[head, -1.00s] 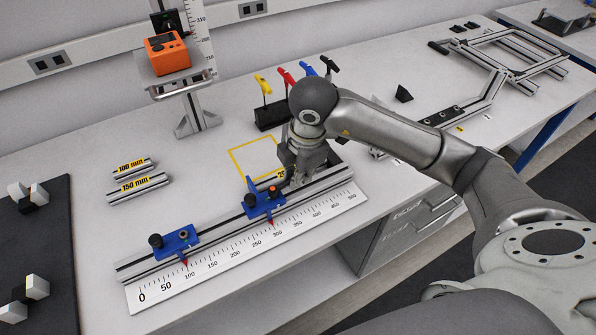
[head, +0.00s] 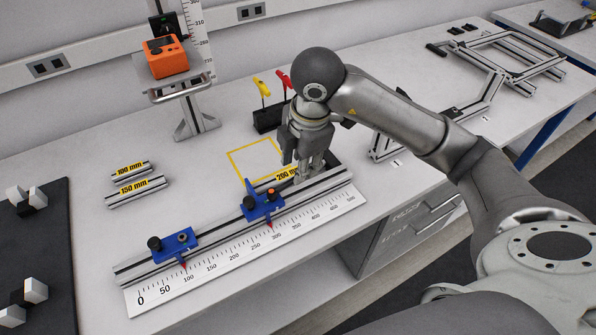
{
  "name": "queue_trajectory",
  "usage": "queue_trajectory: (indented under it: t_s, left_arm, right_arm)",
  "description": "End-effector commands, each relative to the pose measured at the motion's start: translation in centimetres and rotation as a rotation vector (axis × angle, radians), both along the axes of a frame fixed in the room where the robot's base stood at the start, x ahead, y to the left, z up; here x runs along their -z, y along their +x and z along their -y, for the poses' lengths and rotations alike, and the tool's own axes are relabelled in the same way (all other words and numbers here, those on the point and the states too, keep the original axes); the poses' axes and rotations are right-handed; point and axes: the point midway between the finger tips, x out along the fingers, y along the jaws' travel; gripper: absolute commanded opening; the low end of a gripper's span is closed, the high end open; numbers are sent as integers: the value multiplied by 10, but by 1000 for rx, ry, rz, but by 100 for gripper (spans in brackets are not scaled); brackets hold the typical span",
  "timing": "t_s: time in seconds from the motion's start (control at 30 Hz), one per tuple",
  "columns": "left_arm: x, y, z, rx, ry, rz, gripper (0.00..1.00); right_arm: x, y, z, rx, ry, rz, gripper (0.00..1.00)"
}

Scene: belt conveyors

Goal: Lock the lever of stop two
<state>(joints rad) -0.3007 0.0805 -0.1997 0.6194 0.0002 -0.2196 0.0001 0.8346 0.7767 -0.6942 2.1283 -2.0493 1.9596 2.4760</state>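Stop two (head: 264,204) is the right blue block on the slotted rail (head: 139,268), near 290 on the scale, with a red pointer below. A blue fin-like lever (head: 250,189) stands up at its back left, and a dark knob sits on top. My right gripper (head: 307,177) points down just right of stop two, behind or over the rail, apart from the lever. Its fingertips are by the 200 mm bar (head: 286,175); I cannot tell whether they touch it or how far they are apart. My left gripper is out of view.
Stop one (head: 175,243), another blue block, sits near 100 on the white scale (head: 205,264). The 100 mm (head: 131,168) and 150 mm (head: 136,190) bars lie at left. Behind are a yellow outlined square (head: 238,168) and a black holder (head: 268,118) with coloured handles.

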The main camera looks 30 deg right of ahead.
Motion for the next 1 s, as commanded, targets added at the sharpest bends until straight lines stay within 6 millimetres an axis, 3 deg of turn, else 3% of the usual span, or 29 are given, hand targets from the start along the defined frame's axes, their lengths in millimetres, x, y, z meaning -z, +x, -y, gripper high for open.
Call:
queue_trajectory:
  t_s: [0.07, 0.4, 1.0]
  left_arm:
    - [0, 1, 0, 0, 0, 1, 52]
    - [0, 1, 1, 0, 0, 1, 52]
    - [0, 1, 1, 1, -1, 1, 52]
  right_arm:
    - [-22, -3, 0, -1, 0, 7, 34]
    - [-57, -10, 1, 1, -2, 2, 34]
    - [-64, -12, 1, 2, -1, 0, 34]
